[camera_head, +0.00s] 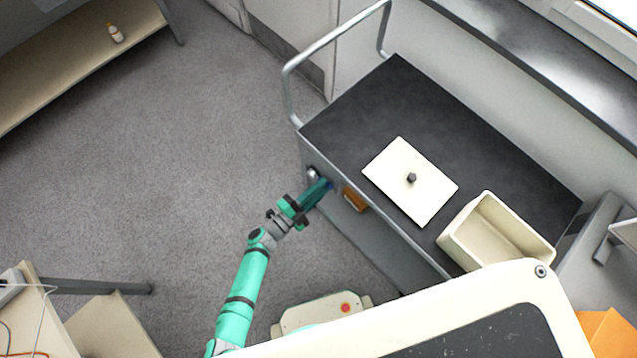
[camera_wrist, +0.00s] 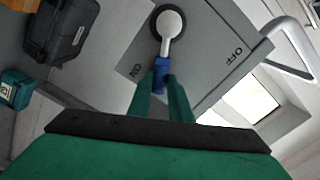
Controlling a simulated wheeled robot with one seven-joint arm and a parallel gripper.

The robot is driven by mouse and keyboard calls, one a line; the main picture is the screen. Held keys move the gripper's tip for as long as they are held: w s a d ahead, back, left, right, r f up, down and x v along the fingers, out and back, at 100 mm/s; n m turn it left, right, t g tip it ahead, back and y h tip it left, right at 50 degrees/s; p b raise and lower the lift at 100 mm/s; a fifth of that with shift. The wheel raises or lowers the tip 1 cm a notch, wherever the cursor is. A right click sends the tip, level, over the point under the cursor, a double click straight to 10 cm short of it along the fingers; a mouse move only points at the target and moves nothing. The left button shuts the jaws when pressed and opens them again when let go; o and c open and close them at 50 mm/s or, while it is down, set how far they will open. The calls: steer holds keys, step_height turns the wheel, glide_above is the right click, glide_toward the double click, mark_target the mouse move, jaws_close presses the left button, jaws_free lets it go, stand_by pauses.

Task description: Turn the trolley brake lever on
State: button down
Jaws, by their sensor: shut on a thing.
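The trolley (camera_head: 450,130) has a dark top and a grey side panel (camera_wrist: 200,65) marked ON and OFF. The brake lever (camera_wrist: 170,24) has a pale round hub and arm on a dark round mount, with a blue grip (camera_wrist: 161,72) at its end. In the wrist view the lever points down, nearer the ON marking (camera_wrist: 136,70) than the OFF marking (camera_wrist: 234,57). My gripper (camera_wrist: 165,92) is shut on the blue grip, with one green finger on each side. In the head view my gripper (camera_head: 324,188) reaches the trolley's left side and hides most of the lever.
A white lid (camera_head: 390,165) and an open cream bin (camera_head: 450,238) are on the trolley top. A metal handle (camera_head: 287,95) rises at its far left end. A dark case (camera_wrist: 72,28) shows in the wrist view. Open floor (camera_head: 150,150) lies to the left.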

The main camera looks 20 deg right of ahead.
steer(key=shift+s+d, duration=0.15)
steer(key=shift+s, duration=0.1)
steer(key=c, duration=1.8)
jaws_free()
steer(key=shift+c, duration=0.2)
steer(key=shift+o, duration=1.3)
steer(key=shift+w, duration=0.1)
steer(key=v, duration=1.1)
